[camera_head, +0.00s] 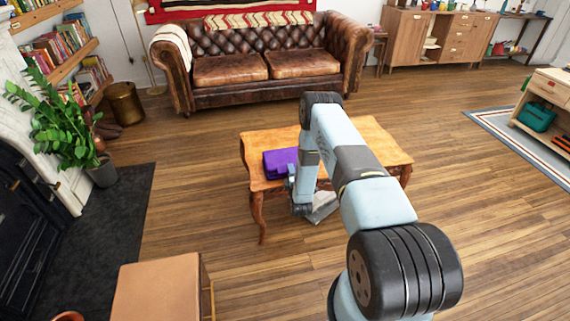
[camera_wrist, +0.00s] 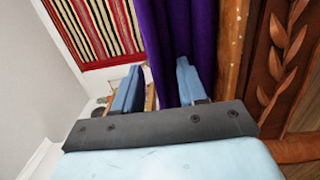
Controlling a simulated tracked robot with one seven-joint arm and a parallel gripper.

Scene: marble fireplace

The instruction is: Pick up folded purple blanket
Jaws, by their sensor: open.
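The folded purple blanket (camera_head: 280,162) lies on the left part of the wooden table (camera_head: 350,160). My arm hides its right side in the head view. My gripper (camera_head: 291,184) is at the table's near edge, close to the blanket's near side. In the wrist view my gripper (camera_wrist: 158,66) is open with two blue fingers. The purple blanket (camera_wrist: 178,25) shows between and beyond the fingers. The right finger overlaps it in the picture, and the left finger is at its left side. I cannot tell whether either finger touches it.
A brown leather sofa (camera_head: 265,65) stands behind the table. A potted plant (camera_head: 62,130) is at the left by the fireplace. A tan box-shaped piece (camera_head: 157,290) is at the front left. Open wood floor (camera_head: 450,200) lies right of the table.

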